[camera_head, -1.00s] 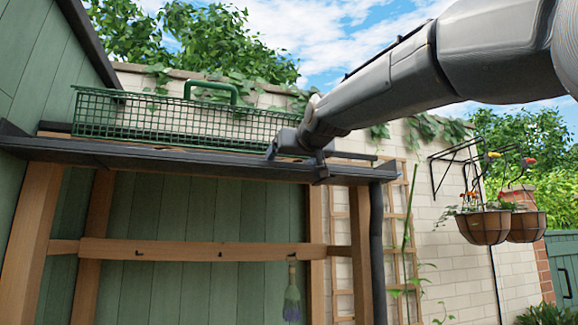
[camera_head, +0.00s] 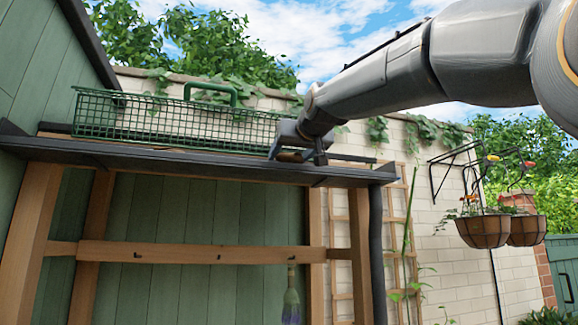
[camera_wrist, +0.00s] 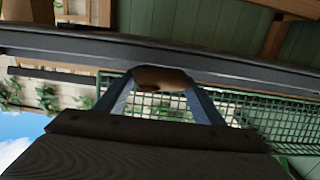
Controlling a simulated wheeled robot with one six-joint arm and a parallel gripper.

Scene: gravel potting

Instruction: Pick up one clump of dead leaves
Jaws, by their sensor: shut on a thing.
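A small brown clump of dead leaves (camera_head: 290,156) shows between the fingers of my gripper (camera_head: 296,160), just above the front lip of the dark gutter (camera_head: 180,166). In the wrist view the brown clump (camera_wrist: 160,78) sits between the two fingertips, close to the gutter (camera_wrist: 230,66). My gripper is shut on it. Much of the clump is hidden by the fingers, and I see no other clump; the inside of the gutter is out of sight.
A green wire basket (camera_head: 150,117) with a handle stands behind the gutter, left of my gripper. A wooden frame (camera_head: 190,252) is below. A drainpipe (camera_head: 378,250) and trellis (camera_head: 408,230) stand at the right. Hanging planters (camera_head: 485,229) are farther right, with open air between.

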